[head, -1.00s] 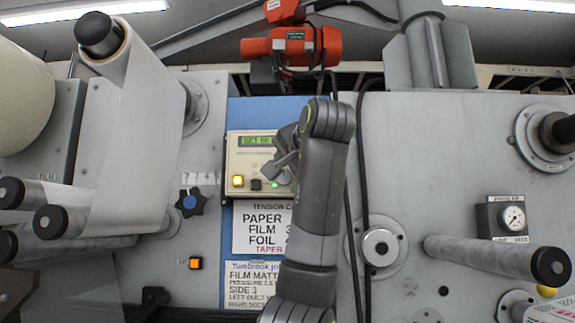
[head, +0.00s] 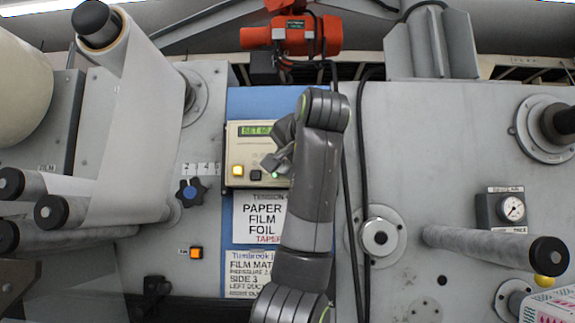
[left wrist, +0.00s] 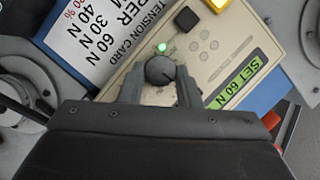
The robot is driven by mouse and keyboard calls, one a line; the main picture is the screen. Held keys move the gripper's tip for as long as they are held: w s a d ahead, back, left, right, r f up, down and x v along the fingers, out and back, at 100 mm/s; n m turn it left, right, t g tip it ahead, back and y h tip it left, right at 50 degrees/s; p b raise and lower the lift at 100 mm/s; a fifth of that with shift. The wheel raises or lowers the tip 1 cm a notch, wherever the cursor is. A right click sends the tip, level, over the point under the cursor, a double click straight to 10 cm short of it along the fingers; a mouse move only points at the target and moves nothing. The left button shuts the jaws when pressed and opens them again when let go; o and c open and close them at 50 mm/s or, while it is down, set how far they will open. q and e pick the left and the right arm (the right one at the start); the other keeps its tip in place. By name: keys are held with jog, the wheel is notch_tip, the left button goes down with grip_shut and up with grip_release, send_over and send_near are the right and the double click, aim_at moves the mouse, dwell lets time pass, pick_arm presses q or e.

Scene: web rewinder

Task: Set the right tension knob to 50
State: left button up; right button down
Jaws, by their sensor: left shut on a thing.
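The beige tension controller (head: 243,157) sits on the blue panel in the middle of the head view. Its green display (left wrist: 242,82) reads "SET 60 N" in the left wrist view; in the head view my arm covers part of it. The dark round knob (left wrist: 160,70) has a pale pointer line and is between the two fingers of my left gripper (left wrist: 159,84), which is shut on it. In the head view my left gripper (head: 278,154) is at the controller's right side and hides the knob. My right gripper is not in view.
A lit yellow button (head: 237,170), a black button (head: 255,175) and a green light (left wrist: 160,47) are on the controller. A tension card (head: 260,221) hangs below it. A roller (head: 490,247) juts out at right.

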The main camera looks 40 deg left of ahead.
pick_arm(q)
jog(key=shift+s+n+h+b, duration=0.1)
jog(key=shift+n+h+b, duration=0.5)
jog(key=shift+n, duration=0.4)
jog(key=shift+a+n+t+h, duration=0.1)
jog(key=shift+n+t+h, duration=0.2)
jog(key=shift+n, duration=0.2)
jog(key=o, duration=1)
jog(key=shift+c, duration=0.2)
jog(key=shift+r, duration=0.1)
